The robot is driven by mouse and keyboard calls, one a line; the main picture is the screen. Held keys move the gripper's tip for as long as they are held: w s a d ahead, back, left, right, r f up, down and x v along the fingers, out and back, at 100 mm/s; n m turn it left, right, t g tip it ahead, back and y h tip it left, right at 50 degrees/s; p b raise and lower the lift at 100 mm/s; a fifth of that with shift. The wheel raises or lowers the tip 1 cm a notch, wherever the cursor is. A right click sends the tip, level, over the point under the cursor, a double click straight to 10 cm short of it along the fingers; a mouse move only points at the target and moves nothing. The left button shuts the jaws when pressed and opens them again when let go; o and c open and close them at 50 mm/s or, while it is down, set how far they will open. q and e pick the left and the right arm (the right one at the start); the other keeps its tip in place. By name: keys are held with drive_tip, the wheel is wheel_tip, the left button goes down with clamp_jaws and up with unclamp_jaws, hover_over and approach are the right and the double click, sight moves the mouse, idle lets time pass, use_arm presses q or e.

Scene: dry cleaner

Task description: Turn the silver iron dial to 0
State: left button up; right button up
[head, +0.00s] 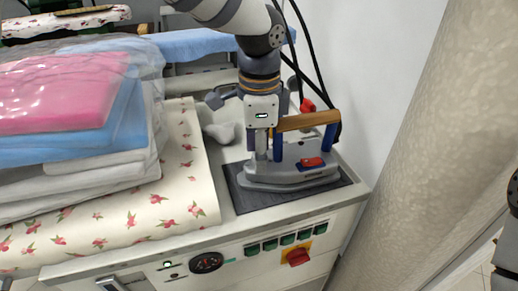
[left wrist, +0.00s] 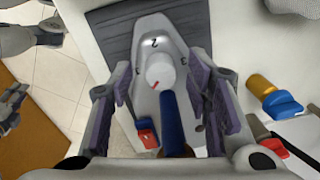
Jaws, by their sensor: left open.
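The silver iron (head: 265,181) rests flat on a dark pad on the pressing table; it also shows in the left wrist view (left wrist: 150,33). Its pale round dial (left wrist: 160,70) carries a red mark at its lower left edge. I cannot make out my right gripper clearly.
Bagged folded clothes (head: 75,95) are stacked on the floral cover (head: 150,205) left of the iron. A red knob (head: 298,257) and green switches (head: 285,240) sit on the front panel. Another blue-and-brass handle (left wrist: 282,101) lies right of the fingers. A wall stands behind.

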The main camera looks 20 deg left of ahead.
use_arm(q)
clamp_jaws()
drive_tip(key=shift+r, duration=0.1)
use_arm(e)
drive_tip(key=shift+w+r, duration=0.15)
use_arm(q)
drive_tip(key=shift+n+p, duration=0.3)
drive_tip(key=shift+n, duration=1.4)
drive_tip(key=n, duration=0.5)
use_arm(e)
drive_tip(key=shift+w+r, duration=0.35)
drive_tip(key=shift+w, duration=0.05)
use_arm(q)
drive_tip(key=shift+n, duration=0.5)
